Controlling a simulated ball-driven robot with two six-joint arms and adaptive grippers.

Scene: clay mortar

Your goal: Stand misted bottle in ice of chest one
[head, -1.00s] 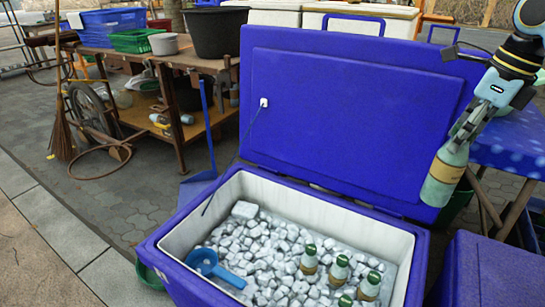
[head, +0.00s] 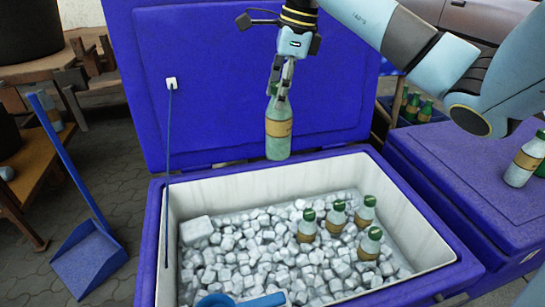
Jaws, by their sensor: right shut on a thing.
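The misted bottle (head: 279,135), pale green with a tan label, hangs upright in my right gripper (head: 280,88), which is shut around its neck. It is above the back part of the open blue chest (head: 455,240), in front of the raised lid (head: 220,90). The ice (head: 235,245) fills the chest's white inside. Several green-capped bottles (head: 337,218) stand sunk in the ice on the right side. The left and middle of the ice hold no bottles. My left gripper is not in view.
A blue scoop (head: 235,300) lies in the ice at the front. Another blue chest (head: 450,165) stands at the right, with a bottle (head: 523,160) on its top. A blue long-handled dustpan (head: 88,260) stands on the paving at the left.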

